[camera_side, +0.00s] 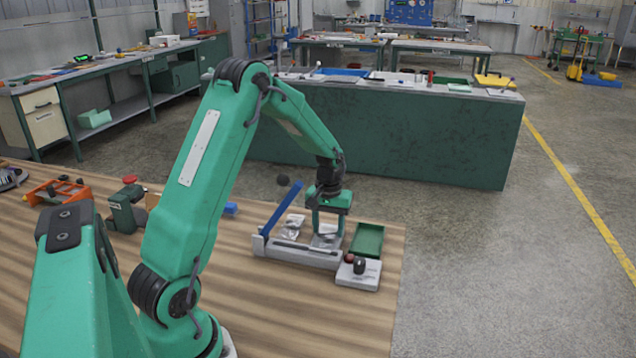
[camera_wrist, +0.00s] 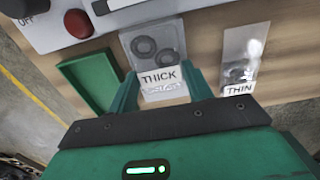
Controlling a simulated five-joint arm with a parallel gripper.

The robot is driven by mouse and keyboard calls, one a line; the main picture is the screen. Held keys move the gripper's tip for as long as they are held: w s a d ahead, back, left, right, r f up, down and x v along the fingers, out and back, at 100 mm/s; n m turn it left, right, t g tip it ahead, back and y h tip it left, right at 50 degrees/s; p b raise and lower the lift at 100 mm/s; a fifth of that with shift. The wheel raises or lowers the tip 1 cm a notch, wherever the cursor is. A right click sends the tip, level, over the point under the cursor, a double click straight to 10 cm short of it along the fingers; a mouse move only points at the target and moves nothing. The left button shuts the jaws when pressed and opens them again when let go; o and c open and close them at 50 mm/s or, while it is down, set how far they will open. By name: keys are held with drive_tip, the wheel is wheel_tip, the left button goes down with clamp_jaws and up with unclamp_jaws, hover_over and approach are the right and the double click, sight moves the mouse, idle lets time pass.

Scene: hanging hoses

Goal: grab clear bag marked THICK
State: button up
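The clear bag marked THICK (camera_wrist: 155,47) lies on the wooden table in the wrist view, with dark rings inside and a white label at its near end. My gripper (camera_wrist: 162,76) is open, with one finger on each side of the labelled end. I cannot tell whether the fingers touch the bag. In the side view my gripper (camera_side: 326,230) points down over the THICK bag (camera_side: 325,241), partly hiding it. A second clear bag, marked THIN (camera_wrist: 240,55), lies to the right in the wrist view, with small dark pieces inside.
A green tray (camera_wrist: 72,70) lies left of the THICK bag; it also shows in the side view (camera_side: 367,240). A control box (camera_side: 358,279) with a black knob and red button stands beside it. A grey device with a raised blue lever (camera_side: 281,208) stands by the bags.

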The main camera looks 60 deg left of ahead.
sight(328, 228)
drive_tip(key=shift+r, duration=0.1)
drive_tip(key=shift+c, duration=0.5)
drive_tip(key=shift+r, duration=0.45)
wheel_tip(328, 228, up, 3)
drive_tip(key=shift+r, duration=0.15)
drive_tip(key=d+r, duration=0.6)
drive_tip(key=d, duration=0.5)
drive_tip(key=shift+s+d+r, duration=0.35)
drive_tip(key=shift+s, duration=0.1)
